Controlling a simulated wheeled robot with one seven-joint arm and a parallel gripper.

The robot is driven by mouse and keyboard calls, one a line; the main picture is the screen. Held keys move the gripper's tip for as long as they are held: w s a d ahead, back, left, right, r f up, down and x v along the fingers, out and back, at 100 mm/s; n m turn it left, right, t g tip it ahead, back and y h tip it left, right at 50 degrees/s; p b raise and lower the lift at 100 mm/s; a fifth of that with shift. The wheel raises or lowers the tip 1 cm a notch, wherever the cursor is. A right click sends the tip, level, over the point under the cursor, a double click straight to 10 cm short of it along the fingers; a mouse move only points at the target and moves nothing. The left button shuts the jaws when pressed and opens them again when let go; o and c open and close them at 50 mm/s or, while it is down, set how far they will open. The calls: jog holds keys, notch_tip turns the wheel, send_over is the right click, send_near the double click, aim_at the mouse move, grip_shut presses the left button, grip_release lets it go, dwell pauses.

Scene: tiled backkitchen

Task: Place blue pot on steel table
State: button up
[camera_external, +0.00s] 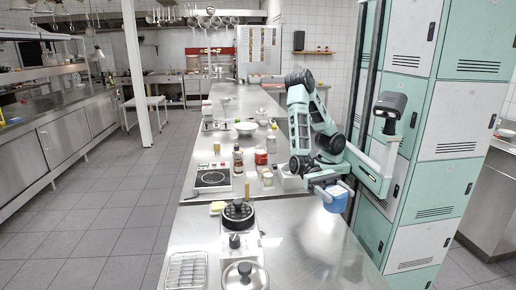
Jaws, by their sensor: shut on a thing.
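The blue pot (336,198) is a small blue vessel with a pale rim at the right edge of the steel table. My gripper (330,184) is at the top of the pot and shut on it. The fingers are small here and partly hidden by my wrist. I cannot tell whether the pot's base touches the table or hangs just above or beside its edge. The steel table (310,250) is a long shiny counter running away from the camera, with bare surface to the left of and below the pot.
A black pan (238,212) and a lidded pot (245,275) stand at the near left. A wire rack (187,270) lies beside them. A hot plate (212,180), a red can (260,156) and jars stand farther back. Green and white lockers (410,225) rise close on the right.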

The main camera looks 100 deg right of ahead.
notch_tip(320, 180, down, 11)
jog(key=shift+f, duration=0.15)
dwell(0.4)
jog(key=shift+f, duration=0.1)
jog(key=o, duration=1.2)
jog(key=v, duration=0.2)
jog(key=r+v, duration=0.1)
jog(key=v, duration=0.2)
jog(key=shift+w+d+b, duration=0.1)
jog(key=shift+b, duration=0.3)
notch_tip(320, 180, up, 6)
jog(key=shift+r, duration=0.1)
